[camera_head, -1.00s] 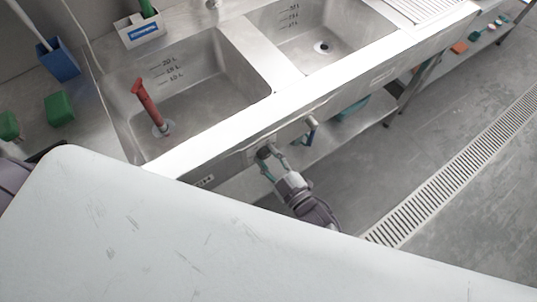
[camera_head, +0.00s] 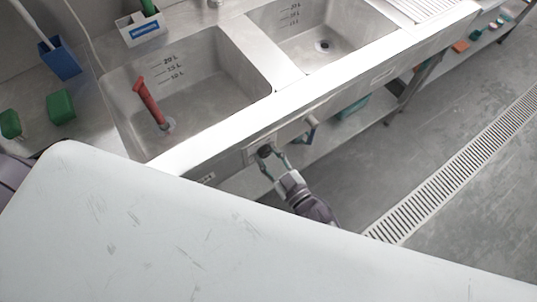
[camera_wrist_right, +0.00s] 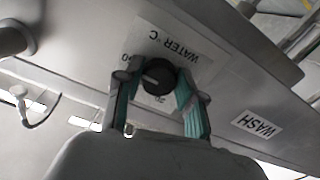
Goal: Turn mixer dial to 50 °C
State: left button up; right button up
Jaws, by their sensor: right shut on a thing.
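The mixer dial is a round black knob (camera_wrist_right: 158,77) on the sink's front panel, on a white "WATER °C" label (camera_wrist_right: 182,50). In the head view the dial (camera_head: 265,151) shows small and dark below the sink's front edge. My right gripper (camera_wrist_right: 157,86) has its green-padded fingers on either side of the dial, shut on it. The right gripper also shows in the head view (camera_head: 273,160). A light mark on the dial points to one side; the number it points at cannot be read clearly. My left gripper is not in view.
A steel double sink (camera_head: 190,70) stands behind the panel, with a red upright pipe (camera_head: 149,101) in its left basin. A "WASH" label (camera_wrist_right: 257,124) sits beside the dial. A large white surface (camera_head: 200,240) fills the foreground. Open floor with a drain grate (camera_head: 460,165) lies at right.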

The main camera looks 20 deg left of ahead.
jog(key=o, duration=1.1)
jog(key=shift+o, duration=0.2)
jog(key=shift+s+d, duration=0.1)
jog(key=v, duration=1.1)
jog(key=shift+s+d, duration=0.3)
jog(key=s+d+f+m+g+h, duration=0.1)
jog(key=d+f+m+h, duration=0.15)
jog(key=d+f, duration=0.4)
jog(key=d+f+m+g+h, duration=0.1)
jog(key=d+f+h, duration=0.3)
jog(key=f, duration=0.6)
jog(key=s+d+f+m+g+h, duration=0.1)
jog(key=d+f+m+h, duration=0.1)
jog(key=d+f+h, duration=0.5)
jog(key=s+d+f+m+g, duration=0.2)
jog(key=s+f, duration=0.5)
jog(key=s, duration=0.4)
jog(key=s+d+f+m+g, duration=0.3)
jog(key=s+d+f+g, duration=0.2)
jog(key=s, duration=0.6)
notch_tip(320, 180, down, 2)
jog(key=shift+s+d+f+h, duration=0.1)
jog(key=shift+s+d+h, duration=0.25)
jog(key=shift+d, duration=0.25)
